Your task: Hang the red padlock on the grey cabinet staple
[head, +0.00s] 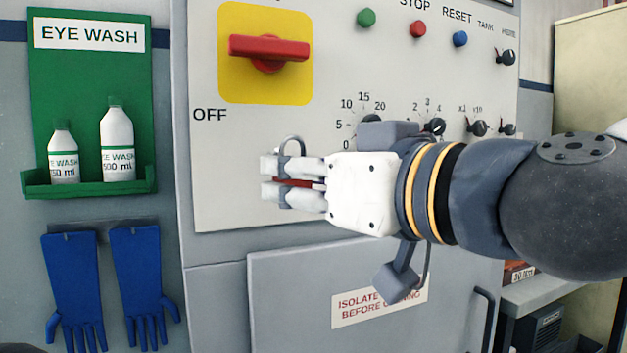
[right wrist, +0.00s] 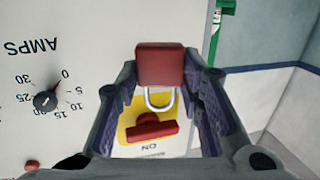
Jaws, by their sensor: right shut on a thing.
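My right gripper (head: 276,181) is shut on the red padlock (head: 294,183) in front of the pale control panel, below the red switch. Its fingers hide most of the padlock body; the grey shackle loop stands up above them. In the right wrist view the red padlock (right wrist: 160,65) sits between the two fingers, with its shackle pointing toward the red switch in the picture. I cannot make out the grey cabinet staple in either view; the gripper and arm cover part of the cabinet. My left gripper is not in view.
A red rotary switch (head: 268,50) on a yellow plate is above the gripper. Knobs and push buttons fill the panel's right. A green eye wash shelf (head: 90,189) and blue gloves (head: 135,270) hang at left. A cabinet door (head: 290,290) with a handle is below.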

